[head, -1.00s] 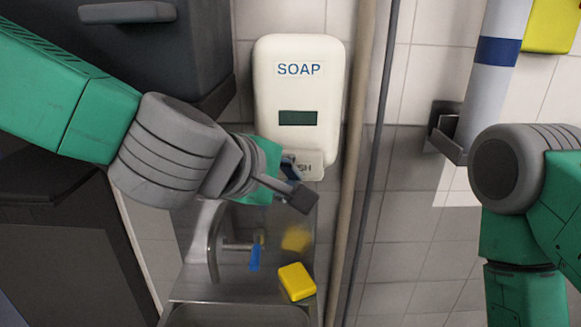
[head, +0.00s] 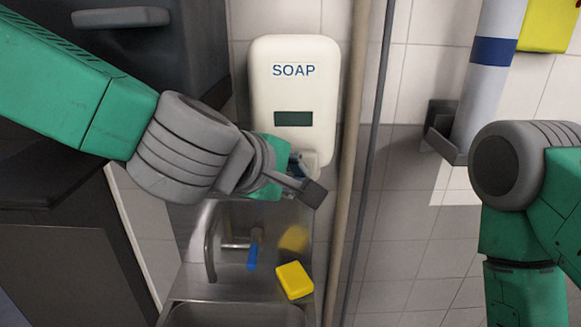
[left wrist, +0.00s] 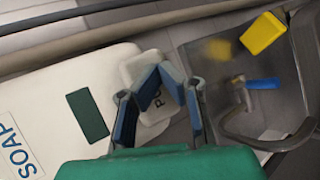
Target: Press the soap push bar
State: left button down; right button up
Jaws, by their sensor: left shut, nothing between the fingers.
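The white soap dispenser (head: 294,92) hangs on the tiled wall, marked SOAP, with a dark green window. Its push bar is mostly hidden behind my left gripper (head: 305,178) in the head view. In the left wrist view the push bar (left wrist: 150,78) shows as a pale lettered plate, partly covered by the blue-padded fingers of my left gripper (left wrist: 165,85). The fingers are shut and empty, right at the bar; I cannot tell whether they touch it. My right arm shows at the right, but its gripper is out of view.
Below is a metal sink (head: 235,314) with a faucet (head: 211,243), its blue handle (head: 253,256) and a yellow sponge (head: 295,280). Vertical pipes (head: 353,150) run close to the dispenser's right. A dark cabinet (head: 150,55) stands at the left.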

pick_arm(q)
jog(key=shift+w+d, duration=0.15)
jog(key=shift+d, duration=0.3)
jog(key=shift+w+a, duration=0.3)
jog(key=shift+a, duration=0.2)
pick_arm(e)
jog(key=shift+r, duration=0.2)
pick_arm(q)
jog(key=shift+w+d, duration=0.2)
pick_arm(e)
jog(key=shift+d, duration=0.15)
pick_arm(q)
jog(key=shift+w+p, duration=0.25)
jog(key=shift+p, duration=0.05)
pick_arm(e)
jog(key=shift+r, duration=0.1)
pick_arm(q)
jog(key=shift+s, duration=0.1)
jog(key=shift+s+a, duration=0.25)
jog(key=shift+s, duration=0.4)
jog(key=shift+s+a, duration=0.25)
jog(key=shift+s, duration=0.35)
pick_arm(e)
jog(key=shift+f, duration=0.25)
